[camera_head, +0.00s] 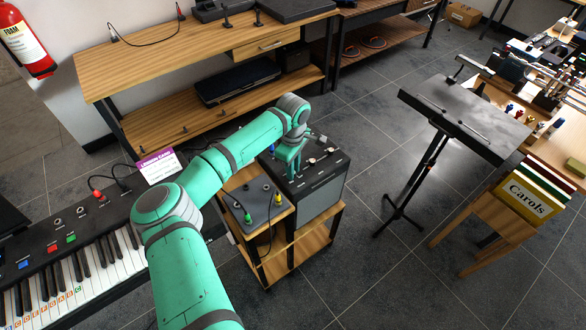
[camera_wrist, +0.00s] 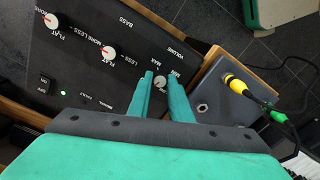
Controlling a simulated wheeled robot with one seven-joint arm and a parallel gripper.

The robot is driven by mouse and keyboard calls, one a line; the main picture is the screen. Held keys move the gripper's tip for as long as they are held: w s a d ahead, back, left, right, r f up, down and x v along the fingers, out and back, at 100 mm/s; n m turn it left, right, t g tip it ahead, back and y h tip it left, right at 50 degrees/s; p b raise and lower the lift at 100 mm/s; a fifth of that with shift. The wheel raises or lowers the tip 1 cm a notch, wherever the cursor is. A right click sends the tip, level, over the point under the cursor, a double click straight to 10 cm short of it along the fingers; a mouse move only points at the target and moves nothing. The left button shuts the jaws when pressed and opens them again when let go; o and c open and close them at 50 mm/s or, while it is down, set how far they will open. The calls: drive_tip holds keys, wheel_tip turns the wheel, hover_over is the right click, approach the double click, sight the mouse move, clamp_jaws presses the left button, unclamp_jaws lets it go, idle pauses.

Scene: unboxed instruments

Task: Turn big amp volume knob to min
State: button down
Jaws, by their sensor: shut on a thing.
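The big amp (camera_head: 321,190) is a black box with a grey front, standing on a wooden stand. Its dark top panel (camera_wrist: 85,85) fills the left of the wrist view. The small, pale volume knob (camera_wrist: 160,82) is beside the printed VOLUME, MAX and MIN labels. My gripper (camera_wrist: 161,85) has one green finger on each side of this knob and is shut on it. In the head view my gripper (camera_head: 291,170) reaches down onto the amp's top, and the knob is hidden there. The knob's pointer direction is too small to tell.
A grey pedal box (camera_head: 257,203) with yellow and green plugs sits close beside the amp. A keyboard (camera_head: 75,260) is at left; a music stand (camera_head: 465,115) is at right.

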drive_tip(key=n, duration=0.4)
drive_tip(key=shift+r+n, duration=0.1)
drive_tip(key=shift+n, duration=0.2)
drive_tip(key=n, duration=0.3)
drive_tip(key=shift+n, duration=0.3)
drive_tip(key=n, duration=1.9)
drive_tip(key=shift+n, duration=0.4)
drive_tip(key=shift+d+n, duration=0.1)
drive_tip(key=shift+n, duration=1.6)
